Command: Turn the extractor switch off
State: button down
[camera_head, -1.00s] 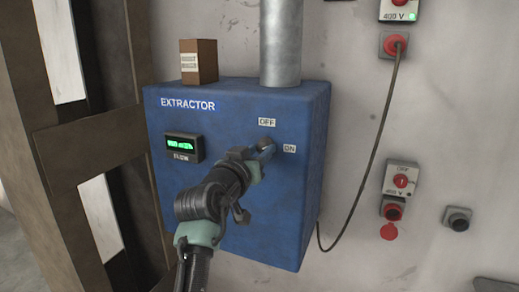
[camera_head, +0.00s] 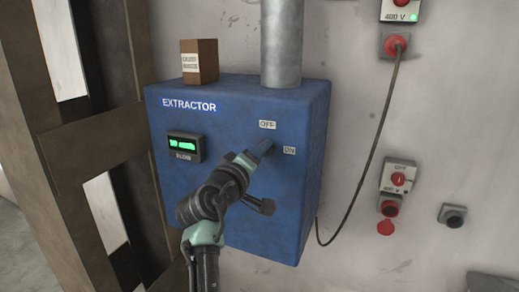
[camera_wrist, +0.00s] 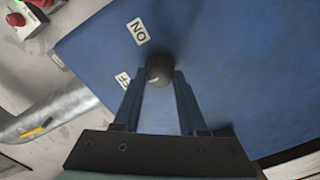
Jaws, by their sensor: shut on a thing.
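The blue extractor box (camera_head: 235,210) hangs on the wall in the head view, with an OFF label (camera_head: 267,125) above its switch and an ON label (camera_head: 289,150) to the right. My gripper (camera_head: 262,150) reaches the switch and mostly hides it there. In the wrist view the switch is a round dark knob (camera_wrist: 160,69) between the two fingertips of my gripper (camera_wrist: 163,74), which is shut on it. A small pale mark shows on the knob's lower left. The ON label (camera_wrist: 138,31) and the partly covered OFF label (camera_wrist: 122,79) lie to its left.
A green-lit flow display (camera_head: 185,146) is left of my gripper. A small brown box (camera_head: 199,62) and a metal pipe (camera_head: 282,45) are on top. A cable (camera_head: 372,145) and red-and-white switch boxes (camera_head: 398,178) are to the right. A brown frame (camera_head: 60,150) stands left.

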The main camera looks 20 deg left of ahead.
jog(key=shift+f+n, duration=0.1)
jog(key=shift+n, duration=0.6)
jog(key=shift+c, duration=2.3)
grip_release()
jog(key=shift+s, duration=0.1)
jog(key=s+b, duration=0.3)
jog(key=s, duration=0.9)
jog(key=shift+s+a+r, duration=0.25)
jog(key=shift+s+r, duration=0.1)
